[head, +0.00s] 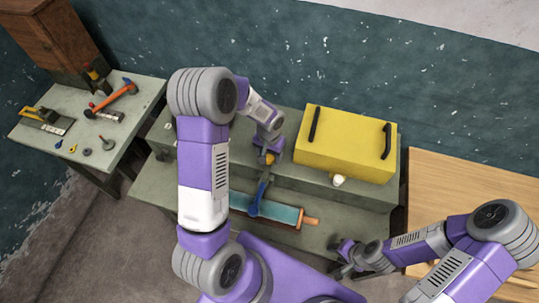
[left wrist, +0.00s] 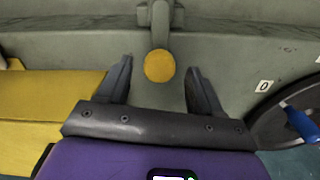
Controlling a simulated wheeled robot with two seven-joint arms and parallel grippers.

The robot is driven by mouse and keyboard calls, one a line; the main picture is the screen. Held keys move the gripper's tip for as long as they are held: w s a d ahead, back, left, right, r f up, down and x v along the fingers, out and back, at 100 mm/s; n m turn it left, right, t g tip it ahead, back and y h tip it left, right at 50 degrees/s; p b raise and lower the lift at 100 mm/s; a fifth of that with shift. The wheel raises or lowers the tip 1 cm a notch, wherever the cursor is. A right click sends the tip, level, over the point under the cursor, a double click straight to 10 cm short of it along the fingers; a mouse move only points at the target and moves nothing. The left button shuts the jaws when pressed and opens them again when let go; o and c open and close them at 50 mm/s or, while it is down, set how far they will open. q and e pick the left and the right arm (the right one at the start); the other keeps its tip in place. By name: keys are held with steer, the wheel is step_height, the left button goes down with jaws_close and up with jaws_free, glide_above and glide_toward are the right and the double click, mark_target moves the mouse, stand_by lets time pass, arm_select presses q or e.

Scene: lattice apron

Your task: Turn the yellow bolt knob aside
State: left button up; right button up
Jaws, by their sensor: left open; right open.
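The yellow bolt knob (left wrist: 159,66) is a round ball on the end of a grey bolt arm (left wrist: 160,28), set against a grey-green metal surface. In the left wrist view it sits between the two dark fingers of my left gripper (left wrist: 159,72), with a gap on both sides. The fingers are open and hold nothing. In the head view the knob (head: 268,159) shows small, just beside my left gripper (head: 270,154) on the grey-green bench. My right gripper (head: 345,258) is open and empty, low at the front of the bench, away from the knob.
A yellow case (head: 350,140) with two black handles stands right of the knob. A long teal-bladed tool (head: 280,211) lies in front. A dark round rim (left wrist: 268,118) and a blue handle (left wrist: 302,124) show in the left wrist view. A side table (head: 60,160) holds tools.

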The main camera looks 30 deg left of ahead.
arm_select(q)
steer(key=shift+f, duration=0.5)
steer(key=shift+c, duration=0.5)
steer(key=c, duration=1)
